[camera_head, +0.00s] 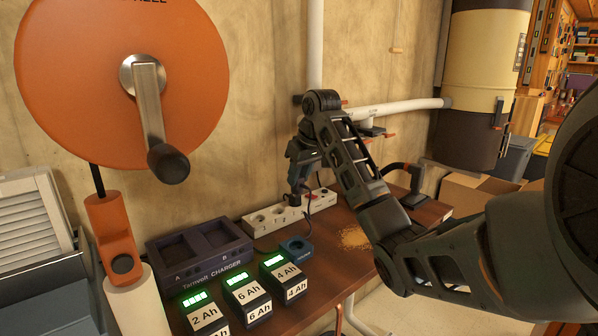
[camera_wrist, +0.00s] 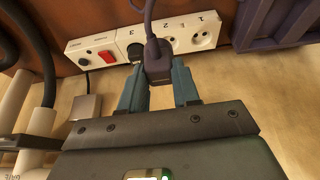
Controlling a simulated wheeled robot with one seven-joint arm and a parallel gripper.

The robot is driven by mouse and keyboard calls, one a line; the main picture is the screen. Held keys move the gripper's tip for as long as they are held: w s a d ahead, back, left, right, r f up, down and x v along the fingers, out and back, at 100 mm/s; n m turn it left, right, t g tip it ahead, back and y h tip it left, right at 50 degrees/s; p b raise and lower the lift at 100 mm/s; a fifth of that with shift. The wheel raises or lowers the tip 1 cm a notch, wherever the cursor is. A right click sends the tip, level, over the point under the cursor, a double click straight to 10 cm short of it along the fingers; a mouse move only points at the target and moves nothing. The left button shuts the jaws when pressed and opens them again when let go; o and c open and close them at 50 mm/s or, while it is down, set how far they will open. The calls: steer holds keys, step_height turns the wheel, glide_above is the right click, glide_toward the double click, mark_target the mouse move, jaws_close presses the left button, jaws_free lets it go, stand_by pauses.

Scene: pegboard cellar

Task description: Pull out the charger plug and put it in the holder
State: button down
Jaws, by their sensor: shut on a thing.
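My gripper (camera_head: 295,185) hangs over the white power strip (camera_head: 262,225) on the bench. In the wrist view its two teal fingertips (camera_wrist: 160,80) are shut on the dark purple charger plug (camera_wrist: 157,62), whose cable rises from it. The plug is close to the strip (camera_wrist: 185,38), near the sockets marked 2 and 3. A dark round shape shows at socket 3; I cannot tell whether the plug is still seated there. A small blue block with a round recess (camera_head: 297,247), apparently the holder, stands in front of the strip, with nothing seen in it.
A dark blue Tarnvolt charger (camera_head: 200,250) stands left of the strip, with several labelled battery packs (camera_head: 243,293) in front. A large orange reel (camera_head: 90,60) is at the left. White pipe (camera_head: 395,108) runs along the wall. Sawdust (camera_head: 354,237) lies on the bench.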

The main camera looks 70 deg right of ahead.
steer(key=s+a+f+p, duration=0.3)
steer(key=a, duration=0.7)
steer(key=shift+f, duration=0.35)
stand_by(0.6)
steer(key=shift+f, duration=0.15)
step_height(320, 180, down, 3)
steer(key=shift+r+b, duration=0.2)
steer(key=shift+b, duration=0.5)
steer(key=shift+p, duration=1.3)
stand_by(1.4)
steer(key=shift+f, duration=1.3)
stand_by(1.0)
